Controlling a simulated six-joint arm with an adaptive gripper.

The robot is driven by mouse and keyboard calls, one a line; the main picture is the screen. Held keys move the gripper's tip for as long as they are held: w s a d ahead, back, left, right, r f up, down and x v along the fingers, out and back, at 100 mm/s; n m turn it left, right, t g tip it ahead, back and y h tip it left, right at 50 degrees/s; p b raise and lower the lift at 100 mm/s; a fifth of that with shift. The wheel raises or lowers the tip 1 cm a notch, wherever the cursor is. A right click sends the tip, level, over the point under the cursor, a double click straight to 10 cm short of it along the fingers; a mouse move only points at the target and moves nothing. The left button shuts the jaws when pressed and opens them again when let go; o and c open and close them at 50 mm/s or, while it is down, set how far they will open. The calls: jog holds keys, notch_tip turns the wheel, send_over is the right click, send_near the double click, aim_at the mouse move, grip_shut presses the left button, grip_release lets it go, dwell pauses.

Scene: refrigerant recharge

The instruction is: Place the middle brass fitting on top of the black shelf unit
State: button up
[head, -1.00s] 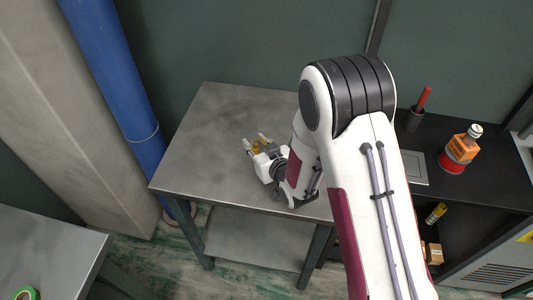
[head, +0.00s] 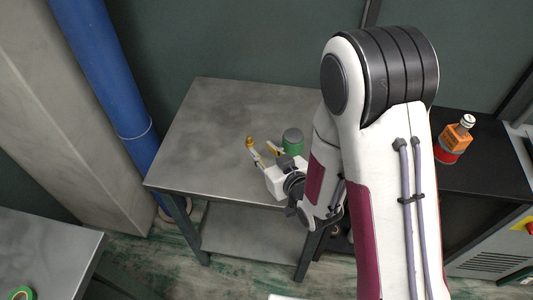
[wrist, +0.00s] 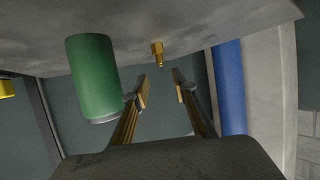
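A small brass fitting (head: 250,141) stands on the grey metal table, just off the tip of one finger in the head view. In the wrist view, which looks upside down, the brass fitting (wrist: 157,53) shows beyond the fingertips, roughly between them and apart from both. My gripper (head: 264,154) is low over the table with its fingers spread and nothing between them; its fingers also show in the wrist view (wrist: 160,88). The black shelf unit (head: 482,180) is at the right, partly hidden by my arm. I cannot tell which fitting is the middle one.
A green cylinder (head: 292,141) stands close beside my gripper; it is large in the wrist view (wrist: 92,78). A yellow thing (wrist: 6,88) is cut off at the wrist view's left edge. An orange bottle (head: 456,137) stands on the shelf unit. The table's left part (head: 195,150) is clear.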

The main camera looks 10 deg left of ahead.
aim_at(250, 142)
jog(key=shift+s+d+r, duration=0.3)
jog(key=shift+s+d, duration=0.1)
jog(key=shift+s, duration=0.15)
jog(key=shift+o, duration=0.6)
jog(key=shift+d+f+x, duration=0.15)
jog(key=shift+x, duration=0.95)
jog(key=shift+d+f+x, duration=0.1)
jog(key=shift+d+x, duration=0.05)
jog(key=shift+x, duration=0.95)
jog(key=shift+w+f, duration=0.1)
jog(key=shift+w, duration=0.1)
jog(key=shift+x, duration=1.15)
